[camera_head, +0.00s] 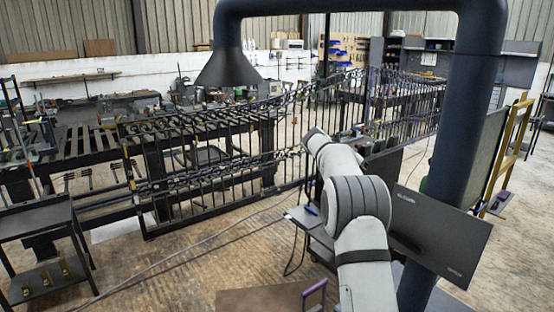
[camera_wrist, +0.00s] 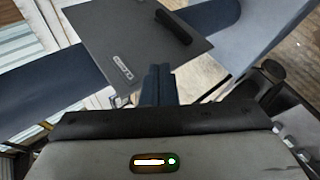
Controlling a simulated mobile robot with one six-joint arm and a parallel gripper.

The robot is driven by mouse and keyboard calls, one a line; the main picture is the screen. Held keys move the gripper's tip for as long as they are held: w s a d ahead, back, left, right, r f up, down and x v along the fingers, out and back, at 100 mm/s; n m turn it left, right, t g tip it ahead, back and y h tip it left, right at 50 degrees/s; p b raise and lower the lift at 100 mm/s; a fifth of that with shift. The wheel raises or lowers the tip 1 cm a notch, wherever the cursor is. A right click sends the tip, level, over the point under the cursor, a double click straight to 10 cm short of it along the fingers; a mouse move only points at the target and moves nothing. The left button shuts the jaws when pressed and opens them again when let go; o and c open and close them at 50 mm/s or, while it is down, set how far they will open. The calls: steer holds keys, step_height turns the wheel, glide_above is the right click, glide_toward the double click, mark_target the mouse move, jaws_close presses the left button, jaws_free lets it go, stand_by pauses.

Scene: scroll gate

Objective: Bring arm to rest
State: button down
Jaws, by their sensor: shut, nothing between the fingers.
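My arm rises from the bottom of the head view, bends at a grey joint and reaches away toward the gate. My gripper shows in the wrist view (camera_wrist: 158,84), its two dark fingers side by side and shut, with nothing seen between them. In the head view the gripper cannot be made out. A dark metal scroll gate (camera_head: 228,172) stands beyond the arm, with thin upright bars and curled work along its top. The arm's far end overlaps part of it in the picture; whether they touch cannot be told.
A thick dark pipe with a conical hood (camera_head: 228,68) arches over the scene. A dark lettered panel (camera_head: 438,236) stands right of my arm; a similar panel (camera_wrist: 125,40) shows beyond the fingers. A dark cart (camera_head: 36,218) stands at left. Open floor (camera_head: 200,265) lies at front left.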

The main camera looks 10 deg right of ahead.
steer(key=s+a+r+n+t+y, duration=0.1)
steer(key=s+a+n+t+y, duration=0.15)
steer(key=s+a, duration=0.5)
steer(key=s+a+r+n+t+y, duration=0.2)
steer(key=s+a+n+t, duration=0.15)
steer(key=s, duration=0.65)
steer(key=s+a+f+t+y, duration=0.1)
steer(key=s+a+f, duration=0.3)
steer(key=s, duration=0.4)
steer(key=s+a+f+n+t+y, duration=0.1)
steer(key=s+a+f+t+y, duration=0.1)
steer(key=s, duration=0.7)
steer(key=a+f+y, duration=0.1)
steer(key=a+f, duration=0.1)
steer(key=a, duration=0.1)
steer(key=shift+a+f+n+b, duration=0.25)
steer(key=shift+f+n+b, duration=0.05)
steer(key=shift+f, duration=0.1)
steer(key=c, duration=2.1)
jaws_free()
steer(key=shift+c, duration=0.2)
